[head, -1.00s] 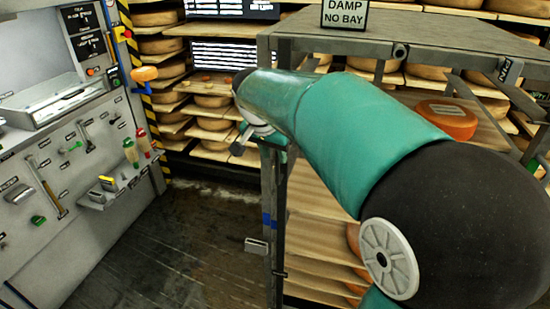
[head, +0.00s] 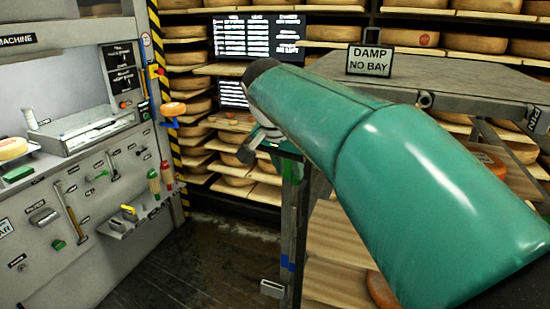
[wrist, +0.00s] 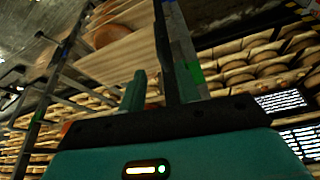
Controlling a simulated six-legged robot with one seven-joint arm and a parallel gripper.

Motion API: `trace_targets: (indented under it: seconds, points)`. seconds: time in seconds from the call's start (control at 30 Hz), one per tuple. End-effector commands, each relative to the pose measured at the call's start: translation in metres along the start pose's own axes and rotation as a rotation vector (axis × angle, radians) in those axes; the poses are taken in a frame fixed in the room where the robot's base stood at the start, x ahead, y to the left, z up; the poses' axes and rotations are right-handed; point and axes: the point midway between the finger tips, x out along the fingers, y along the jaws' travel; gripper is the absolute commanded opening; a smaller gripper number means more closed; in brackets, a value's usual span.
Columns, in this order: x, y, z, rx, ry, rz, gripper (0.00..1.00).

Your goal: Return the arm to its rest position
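My teal arm (head: 390,150) reaches from the lower right toward the middle of the head view, still stretched out beside the rack. My gripper shows in the wrist view (wrist: 160,75), its two teal fingers apart with no held object visible between them. In the head view the gripper is mostly hidden behind the arm's far end; only small parts show beside the rack post. The upright rack post (wrist: 186,45), with green tape, passes close behind the fingers in the wrist view. I cannot tell whether they touch.
A metal rack (head: 460,85) with a "DAMP NO BAY" sign (head: 370,59) stands close under and beside the arm. A grey machine panel (head: 60,215) with hung tools is at left. Shelves of cheese wheels (head: 195,105) line the back. The floor (head: 190,260) between looks clear.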

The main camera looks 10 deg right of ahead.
Motion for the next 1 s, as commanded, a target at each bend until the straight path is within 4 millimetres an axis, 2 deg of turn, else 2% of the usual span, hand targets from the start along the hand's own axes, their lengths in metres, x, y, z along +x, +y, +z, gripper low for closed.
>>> trace_targets:
  seconds: [0.17,0.33,0.5,0.7,0.8,1.0]
  points:
    - [-0.003,0.025,0.027,-0.111,0.0,-0.043,0.33]
    - [0.005,0.067,0.076,-0.303,0.006,-0.123,0.33]
    - [0.024,0.107,0.128,-0.482,0.03,-0.214,0.33]
    - [0.052,0.141,0.18,-0.648,0.073,-0.303,0.33]
    - [0.061,0.147,0.194,-0.691,0.086,-0.326,0.33]
    - [0.065,0.15,0.199,-0.71,0.091,-0.334,0.33]
